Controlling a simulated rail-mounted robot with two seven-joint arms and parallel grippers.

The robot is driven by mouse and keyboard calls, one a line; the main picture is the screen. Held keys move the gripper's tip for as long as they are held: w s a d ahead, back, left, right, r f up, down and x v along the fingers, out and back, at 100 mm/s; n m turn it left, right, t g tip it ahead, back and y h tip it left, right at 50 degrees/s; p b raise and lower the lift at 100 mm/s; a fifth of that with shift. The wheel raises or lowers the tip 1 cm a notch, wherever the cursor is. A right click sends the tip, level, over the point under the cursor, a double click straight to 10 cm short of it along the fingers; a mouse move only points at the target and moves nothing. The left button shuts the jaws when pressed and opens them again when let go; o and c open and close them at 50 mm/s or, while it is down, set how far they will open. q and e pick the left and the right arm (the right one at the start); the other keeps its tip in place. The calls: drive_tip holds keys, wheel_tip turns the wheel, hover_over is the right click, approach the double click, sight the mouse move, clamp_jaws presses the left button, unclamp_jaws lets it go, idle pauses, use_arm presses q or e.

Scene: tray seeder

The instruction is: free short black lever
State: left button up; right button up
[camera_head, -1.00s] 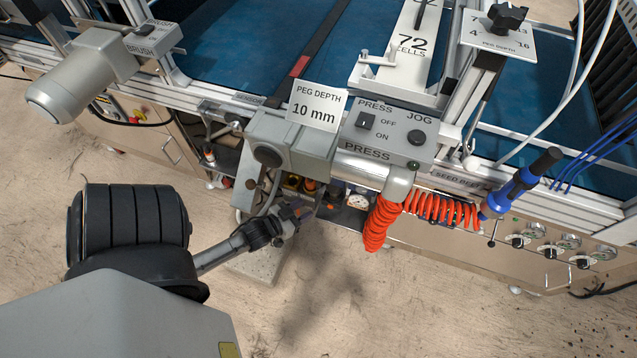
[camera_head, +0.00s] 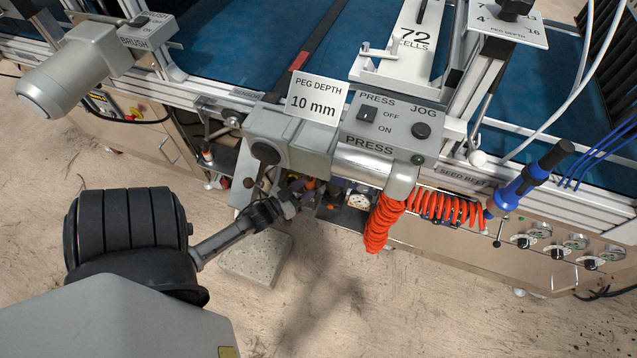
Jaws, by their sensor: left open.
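My left gripper (camera_head: 302,194) reaches in from the lower left. It is open, close below the grey press motor housing (camera_head: 290,140), in front of the machine's shadowed underside. A metal bracket (camera_head: 246,172) with a small dark ball knob (camera_head: 249,183) stands just left of the gripper. I cannot clearly pick out a short black lever; the area around the fingertips is small, dark and partly covered by the gripper. My right gripper is not in view.
A red coiled hose (camera_head: 380,225) hangs right of the gripper, beside a small gauge (camera_head: 358,200). The press switch box (camera_head: 390,125) is above. A blue-and-black tool (camera_head: 525,185) is further right. A stone block (camera_head: 258,258) rests on the floor; open floor lies in front.

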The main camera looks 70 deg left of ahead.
sight(318, 186)
use_arm(q)
drive_tip(key=shift+b+x, duration=0.85)
drive_tip(key=shift+x, duration=1.9)
drive_tip(key=c, duration=0.7)
clamp_jaws()
